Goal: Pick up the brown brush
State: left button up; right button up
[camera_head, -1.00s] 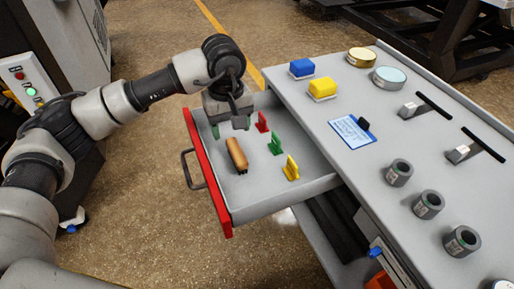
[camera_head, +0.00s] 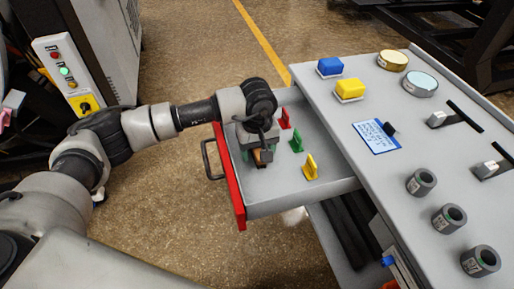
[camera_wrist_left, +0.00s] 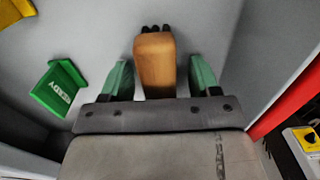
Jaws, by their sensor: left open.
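The brown brush (camera_wrist_left: 156,62) lies in the open drawer, its dark bristles at the far end in the left wrist view. In the head view only a small part of the brush (camera_head: 257,156) shows under my left gripper (camera_head: 261,158). In the left wrist view my left gripper (camera_wrist_left: 160,80) is open, with one green finger on each side of the brush. A narrow gap shows between the brush and each finger. My right gripper is not in view.
The drawer (camera_head: 285,190) has a red front (camera_head: 230,185). Red (camera_head: 285,118), green (camera_head: 296,140) and yellow (camera_head: 310,167) stands are in it, right of my gripper. The grey cabinet top (camera_head: 340,110) carries blue and yellow blocks, round tins and several dark cylinders.

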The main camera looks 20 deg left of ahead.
pick_arm(q)
jog(key=c, duration=1)
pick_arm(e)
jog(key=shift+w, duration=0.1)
pick_arm(q)
jog(key=shift+r, duration=0.15)
notch_tip(320, 180, up, 4)
jog(key=shift+d+r, duration=0.15)
jog(key=s+d+r, duration=0.2)
jog(key=d, duration=0.1)
jog(key=s+d+r, duration=0.2)
jog(key=d, duration=0.1)
jog(key=s+d+r, duration=0.2)
jog(key=d, duration=0.1)
jog(key=shift+s+d+r+b, duration=0.15)
jog(key=shift+d+r+b, duration=0.1)
jog(key=shift+b, duration=0.05)
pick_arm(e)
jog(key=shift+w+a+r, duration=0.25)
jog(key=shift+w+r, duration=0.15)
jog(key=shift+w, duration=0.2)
